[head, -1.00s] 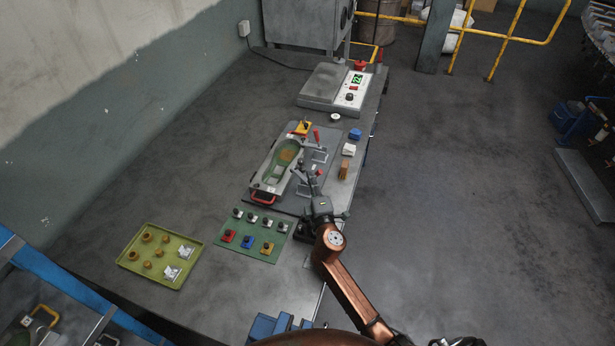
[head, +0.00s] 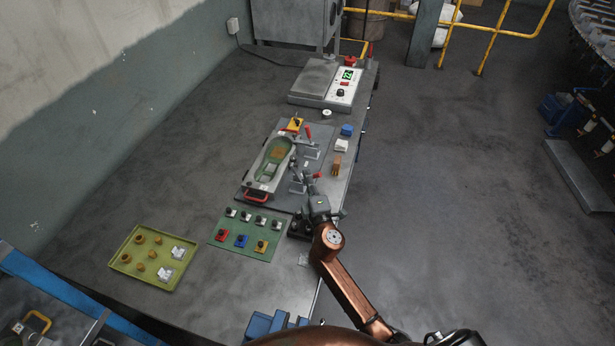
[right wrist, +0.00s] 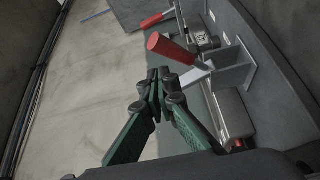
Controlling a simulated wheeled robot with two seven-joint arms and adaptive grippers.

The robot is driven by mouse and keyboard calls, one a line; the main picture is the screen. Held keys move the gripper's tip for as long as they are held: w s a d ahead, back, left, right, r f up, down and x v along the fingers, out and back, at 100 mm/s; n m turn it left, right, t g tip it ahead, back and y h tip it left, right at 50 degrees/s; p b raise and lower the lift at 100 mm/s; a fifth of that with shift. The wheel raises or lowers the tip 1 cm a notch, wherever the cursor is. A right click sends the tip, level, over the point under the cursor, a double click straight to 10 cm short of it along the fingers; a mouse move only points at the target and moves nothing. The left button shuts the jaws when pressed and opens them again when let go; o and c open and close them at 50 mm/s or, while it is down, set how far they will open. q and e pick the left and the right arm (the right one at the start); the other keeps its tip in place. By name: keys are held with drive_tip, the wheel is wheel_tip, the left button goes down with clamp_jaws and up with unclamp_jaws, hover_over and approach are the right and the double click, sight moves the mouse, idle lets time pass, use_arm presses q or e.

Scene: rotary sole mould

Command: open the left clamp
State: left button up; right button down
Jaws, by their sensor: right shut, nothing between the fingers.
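The mould (head: 259,176), a grey tray with a green sole cavity, lies on a dark plate. Two toggle clamps with red handles stand along its right side. The far clamp's red handle (head: 308,132) stands up. The near clamp (head: 298,184) has its red handle (head: 317,175) leaning to the right. Which one is the left clamp is not clear. My right gripper (head: 308,186) is at the near clamp, partly hiding it. In the right wrist view my right gripper (right wrist: 158,88) is shut and empty, just below a red handle (right wrist: 168,48); contact is unclear. My left gripper is not visible.
A green mat (head: 226,247) with several knobbed parts and a yellow-green tray (head: 123,264) lie nearer. A brown block (head: 336,165), white block (head: 341,145) and blue block (head: 347,130) sit right of the clamps. A scale (head: 312,82) stands farther back. The table's left side is clear.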

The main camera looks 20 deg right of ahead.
drive_tip(key=s, duration=0.4)
drive_tip(key=s+a, duration=0.1)
drive_tip(key=s, duration=0.6)
drive_tip(key=shift+s+a+f, duration=0.15)
drive_tip(key=shift+s+a, duration=0.25)
